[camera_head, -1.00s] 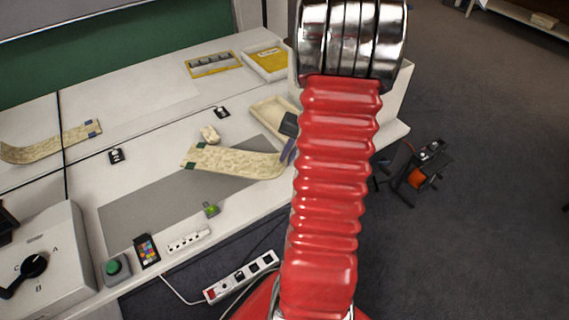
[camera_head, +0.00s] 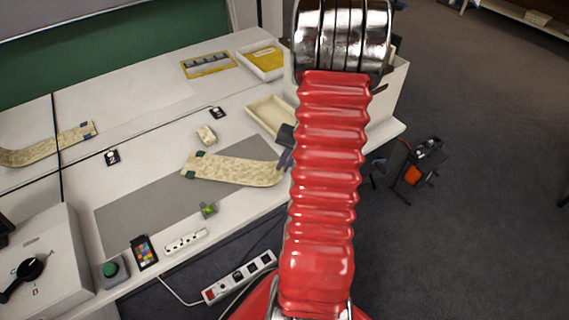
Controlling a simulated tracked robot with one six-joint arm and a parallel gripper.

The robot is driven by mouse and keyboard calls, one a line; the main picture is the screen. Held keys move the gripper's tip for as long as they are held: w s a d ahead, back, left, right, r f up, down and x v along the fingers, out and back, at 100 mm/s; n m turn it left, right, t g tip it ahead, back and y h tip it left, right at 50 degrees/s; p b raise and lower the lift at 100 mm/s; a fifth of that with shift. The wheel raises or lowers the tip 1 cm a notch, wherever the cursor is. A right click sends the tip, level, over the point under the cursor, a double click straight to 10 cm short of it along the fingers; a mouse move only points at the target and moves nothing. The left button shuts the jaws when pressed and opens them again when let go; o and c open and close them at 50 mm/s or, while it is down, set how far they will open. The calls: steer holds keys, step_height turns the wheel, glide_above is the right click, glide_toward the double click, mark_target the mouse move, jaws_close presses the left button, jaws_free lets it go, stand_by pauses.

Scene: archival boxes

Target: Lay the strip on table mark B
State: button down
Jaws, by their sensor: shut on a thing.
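A cream patterned strip (camera_head: 235,170) with green tabs at its left end hangs over or lies on the grey mat (camera_head: 140,207); I cannot tell its height. My gripper (camera_head: 286,158) is at its right end, shut on it, mostly hidden behind my red arm.
A cream block (camera_head: 206,135) sits just behind the held strip. An empty cream tray (camera_head: 262,112) and a yellow-lined tray (camera_head: 262,62) stand behind. A grey control box (camera_head: 45,260) stands at front left.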

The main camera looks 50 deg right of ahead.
steer(key=c, duration=1.9)
jaws_free()
steer(key=shift+f, duration=0.1)
steer(key=shift+o, duration=0.2)
steer(key=v, duration=1.2)
